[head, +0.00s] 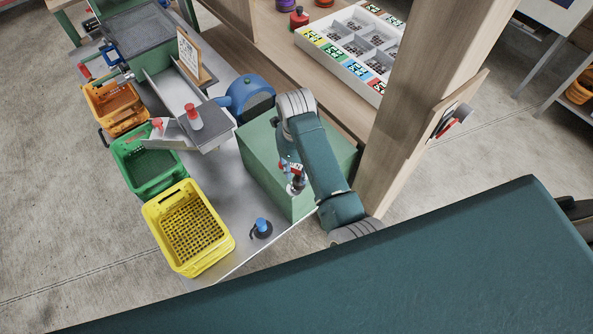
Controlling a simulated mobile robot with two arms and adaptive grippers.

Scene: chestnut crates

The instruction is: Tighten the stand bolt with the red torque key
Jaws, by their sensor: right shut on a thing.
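My right gripper (293,174) points down over the green block (259,160) at the near end of the bench. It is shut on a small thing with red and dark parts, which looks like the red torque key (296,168). Most of that thing is hidden by the gripper and arm. I cannot make out the stand bolt, nor whether the held thing touches the block. My left gripper is not in view.
Orange (113,104), green (151,166) and yellow (187,228) crates line the bench's left side. A blue-topped knob (261,227) stands near the front edge. A red-topped piece (194,118) stands on the grey scale-like unit. A wooden post (420,95) rises right of my arm.

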